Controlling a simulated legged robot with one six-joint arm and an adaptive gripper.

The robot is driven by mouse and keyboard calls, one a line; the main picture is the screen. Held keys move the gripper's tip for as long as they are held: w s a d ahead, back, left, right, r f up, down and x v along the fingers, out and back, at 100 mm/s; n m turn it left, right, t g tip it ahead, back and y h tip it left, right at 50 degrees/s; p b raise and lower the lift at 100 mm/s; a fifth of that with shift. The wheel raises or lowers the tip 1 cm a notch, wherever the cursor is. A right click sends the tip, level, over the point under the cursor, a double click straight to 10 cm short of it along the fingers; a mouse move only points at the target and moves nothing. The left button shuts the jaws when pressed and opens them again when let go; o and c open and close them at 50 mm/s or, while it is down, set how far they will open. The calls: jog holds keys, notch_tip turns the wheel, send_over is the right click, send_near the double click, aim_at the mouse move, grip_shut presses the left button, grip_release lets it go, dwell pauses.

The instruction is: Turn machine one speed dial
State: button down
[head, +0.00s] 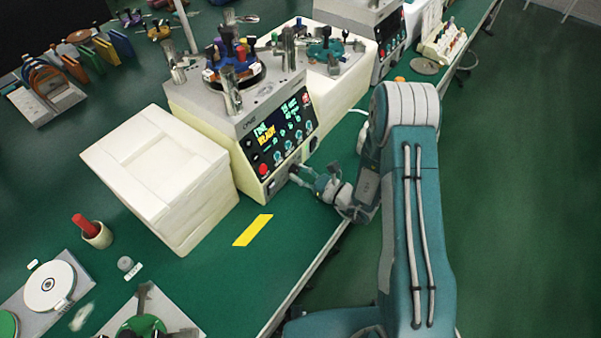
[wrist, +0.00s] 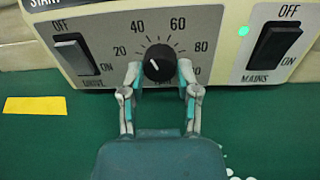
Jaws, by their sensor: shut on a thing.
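The speed dial (wrist: 160,63) is a round black knob with a white pointer line, in the middle of the wrist view. A scale with 20, 40, 60 and 80 is printed around it. Machine one (head: 282,130) is the cream and grey lapping machine with a dark display panel in the head view. In that view my gripper (head: 297,172) reaches its lower front, and the dial is too small to make out.
A DRIVE switch (wrist: 76,52) is left of the dial and a MAINS switch (wrist: 275,45) is right. A red button (head: 263,169) sits on the panel. A white box (head: 160,170) stands left of the machine. Yellow tape (head: 253,230) marks the green bench.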

jog(key=m, duration=0.4)
jog(key=shift+w+m+t, duration=0.1)
jog(key=shift+m+t, duration=0.2)
jog(key=shift+m, duration=0.1)
jog(key=m, duration=0.5)
jog(key=shift+m, duration=0.4)
jog(key=m, duration=0.4)
jog(key=shift+m+t+h, duration=0.3)
jog(key=shift+m+t, duration=0.1)
jog(key=shift+m, duration=2.3)
jog(key=shift+f, duration=0.1)
jog(key=shift+c, duration=1.7)
grip_release()
jog(key=v, duration=1.2)
